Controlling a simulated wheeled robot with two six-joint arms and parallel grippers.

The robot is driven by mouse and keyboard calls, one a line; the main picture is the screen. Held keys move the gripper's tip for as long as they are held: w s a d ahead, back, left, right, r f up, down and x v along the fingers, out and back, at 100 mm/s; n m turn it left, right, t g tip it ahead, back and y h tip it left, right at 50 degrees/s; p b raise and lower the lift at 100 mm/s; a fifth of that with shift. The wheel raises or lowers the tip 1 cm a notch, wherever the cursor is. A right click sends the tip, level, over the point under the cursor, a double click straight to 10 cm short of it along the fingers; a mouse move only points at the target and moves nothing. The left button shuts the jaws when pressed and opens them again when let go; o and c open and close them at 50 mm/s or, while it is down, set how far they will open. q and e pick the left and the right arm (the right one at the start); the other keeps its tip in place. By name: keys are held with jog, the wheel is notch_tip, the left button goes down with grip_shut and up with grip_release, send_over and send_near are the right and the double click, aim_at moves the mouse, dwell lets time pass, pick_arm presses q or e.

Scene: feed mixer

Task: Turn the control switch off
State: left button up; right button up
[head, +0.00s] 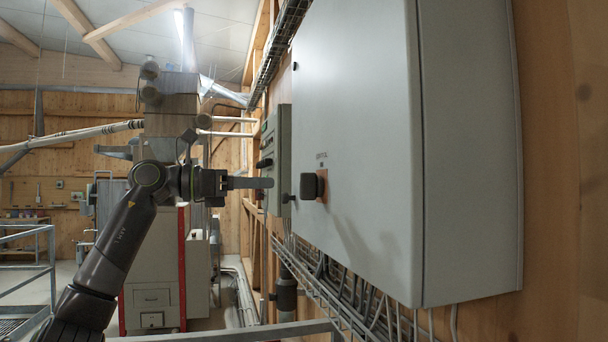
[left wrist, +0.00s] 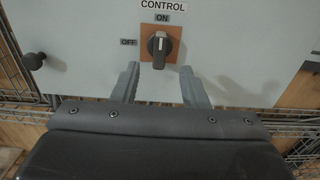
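The control switch (head: 313,186) is a black rotary knob on an orange plate on the front of a large grey cabinet (head: 355,120). In the left wrist view the switch (left wrist: 158,48) has its handle upright, in line with the ON label (left wrist: 162,19). The OFF label (left wrist: 128,42) is to its left. My left gripper (head: 268,183) points at the cabinet front, a short way from the switch. In the left wrist view its fingers (left wrist: 159,84) are apart and empty, below the knob on either side, not visibly touching it. My right gripper is not in view.
A small black knob (left wrist: 33,61) sticks out at the cabinet's left. A smaller grey box (head: 275,150) with dark switches is on the wall beyond. Wire cable trays and cables (head: 335,290) run below the cabinet. A metal rail (head: 230,332) crosses the bottom.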

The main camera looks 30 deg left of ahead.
aim_at(300, 183)
pick_arm(q)
jog(key=p+x, duration=0.3)
jog(key=x, duration=0.6)
jog(key=shift+w+d, duration=0.15)
jog(key=shift+d, duration=0.05)
grip_shut()
